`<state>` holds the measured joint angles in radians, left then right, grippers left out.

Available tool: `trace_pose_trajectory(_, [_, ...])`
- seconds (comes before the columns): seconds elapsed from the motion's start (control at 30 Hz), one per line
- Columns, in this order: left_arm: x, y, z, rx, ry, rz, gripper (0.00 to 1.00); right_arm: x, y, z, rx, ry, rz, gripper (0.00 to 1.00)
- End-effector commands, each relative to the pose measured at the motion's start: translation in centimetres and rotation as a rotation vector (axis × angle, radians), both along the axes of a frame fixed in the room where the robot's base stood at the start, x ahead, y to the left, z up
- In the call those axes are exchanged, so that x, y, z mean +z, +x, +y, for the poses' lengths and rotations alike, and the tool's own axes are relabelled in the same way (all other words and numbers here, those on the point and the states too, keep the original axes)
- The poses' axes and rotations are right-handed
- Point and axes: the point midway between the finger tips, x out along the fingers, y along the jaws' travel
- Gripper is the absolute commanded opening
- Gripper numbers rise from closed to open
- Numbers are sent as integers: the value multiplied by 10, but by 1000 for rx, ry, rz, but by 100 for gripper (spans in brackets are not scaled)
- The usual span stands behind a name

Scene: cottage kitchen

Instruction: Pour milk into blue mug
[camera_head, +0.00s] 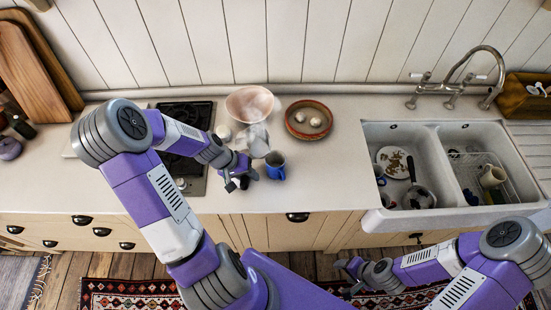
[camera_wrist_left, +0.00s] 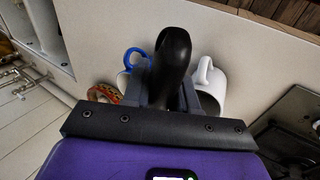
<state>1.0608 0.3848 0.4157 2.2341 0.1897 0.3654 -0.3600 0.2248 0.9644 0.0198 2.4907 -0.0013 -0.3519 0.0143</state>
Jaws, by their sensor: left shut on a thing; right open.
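My left gripper (camera_head: 240,172) is shut on the black handle (camera_wrist_left: 174,58) of a pale grey jug (camera_head: 258,142), held over the counter. The jug body looks tilted, and its inside cannot be made out. The blue mug (camera_head: 275,166) stands upright on the counter, just right of the gripper and close to the jug. In the left wrist view only its blue handle (camera_wrist_left: 136,57) and part of its rim show; the gripper hides the rest. No milk stream is visible. My right gripper (camera_head: 350,268) is open and empty, low in front of the counter.
A white mug (camera_head: 223,132) stands left of the jug and also shows in the wrist view (camera_wrist_left: 210,82). Behind are a pale pink bowl (camera_head: 249,102) and a brown dish (camera_head: 308,119) with eggs. The hob (camera_head: 187,140) is left; the double sink (camera_head: 380,133) is right.

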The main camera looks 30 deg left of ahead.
Motion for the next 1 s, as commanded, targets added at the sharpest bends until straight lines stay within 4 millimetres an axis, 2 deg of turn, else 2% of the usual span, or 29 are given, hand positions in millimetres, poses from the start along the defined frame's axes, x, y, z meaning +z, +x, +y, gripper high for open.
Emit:
trace_pose_trajectory(0.17, [3,2,-3,-6,51,4,0,-1,0,0,0,0,0,60])
trace_pose_trajectory(0.33, [-3,2,-5,-6,103,19,0,-7,0,0,0,0,0,60])
trace_pose_trajectory(1.0, [-4,2,-6,1,130,24,0,-9,0,0,0,0,0,60])
